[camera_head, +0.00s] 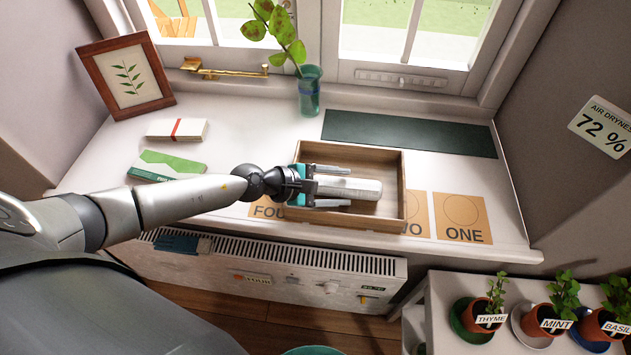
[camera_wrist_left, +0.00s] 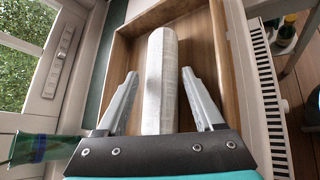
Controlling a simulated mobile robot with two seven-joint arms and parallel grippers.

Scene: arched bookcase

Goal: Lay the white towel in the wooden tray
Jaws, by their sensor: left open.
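The white towel (camera_head: 350,188) is a rolled, pale cylinder lying in the wooden tray (camera_head: 397,192) on the windowsill. It also shows in the left wrist view (camera_wrist_left: 161,75), lying lengthwise between the fingers, inside the tray walls (camera_wrist_left: 219,45). My left gripper (camera_head: 348,187) reaches in from the left over the tray. Its fingers are open, one on each side of the towel, with gaps visible between the towel and both fingers in the left wrist view (camera_wrist_left: 160,85). The near end of the towel is hidden by the gripper body. My right gripper is not in view.
A glass vase with a plant (camera_head: 309,92) stands behind the tray. A dark green mat (camera_head: 410,134) lies behind right. Cards labelled ONE (camera_head: 461,215) and others lie around the tray. A picture frame (camera_head: 127,77), a banded stack (camera_head: 177,130) and a green packet (camera_head: 166,165) are left.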

